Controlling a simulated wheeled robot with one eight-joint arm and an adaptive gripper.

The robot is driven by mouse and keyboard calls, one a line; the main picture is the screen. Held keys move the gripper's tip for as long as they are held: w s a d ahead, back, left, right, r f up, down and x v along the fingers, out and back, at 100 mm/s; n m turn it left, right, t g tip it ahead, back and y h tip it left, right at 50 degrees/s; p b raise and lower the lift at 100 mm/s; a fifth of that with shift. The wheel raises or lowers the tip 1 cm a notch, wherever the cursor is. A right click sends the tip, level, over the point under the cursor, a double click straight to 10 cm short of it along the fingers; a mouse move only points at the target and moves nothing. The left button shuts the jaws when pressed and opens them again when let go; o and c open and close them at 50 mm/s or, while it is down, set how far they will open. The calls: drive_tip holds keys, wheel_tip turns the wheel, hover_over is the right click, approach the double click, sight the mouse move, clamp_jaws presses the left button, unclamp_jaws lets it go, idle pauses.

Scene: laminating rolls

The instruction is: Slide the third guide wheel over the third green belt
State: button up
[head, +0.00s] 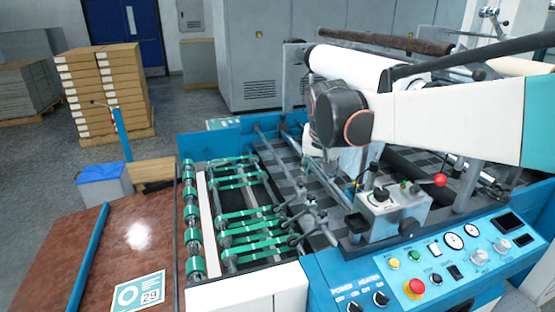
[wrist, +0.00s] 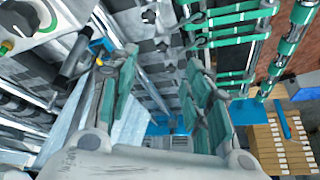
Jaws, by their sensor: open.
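Several green belts (head: 240,183) run across rollers in the open bed at the machine's left; they also show at the top of the wrist view (wrist: 235,50). Several small grey guide wheels on arms (head: 310,218) stand along the bed's right side, close to the belt ends. Some guide wheels (wrist: 199,41) show at upper middle in the wrist view. I cannot tell which wheel or belt is the third. My gripper (wrist: 160,95) is open and empty, its green-padded fingers wide apart above the machine. In the head view my arm mostly hides it.
A white roll (head: 350,68) lies behind my arm. A brown table (head: 130,235) is at left. Stacked boxes (head: 105,90) stand on the floor behind.

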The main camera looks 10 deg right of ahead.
drive_tip(key=w+a+m+p, duration=0.1)
drive_tip(key=w+p, duration=0.2)
drive_tip(key=w, duration=0.7)
drive_tip(key=m+g+h+p, duration=0.1)
drive_tip(key=m+p, duration=0.1)
drive_tip(key=p, duration=0.1)
approach(301, 182)
drive_tip(key=b+x, duration=0.3)
drive_tip(key=x, duration=0.5)
drive_tip(key=shift+f, duration=0.1)
clamp_jaws()
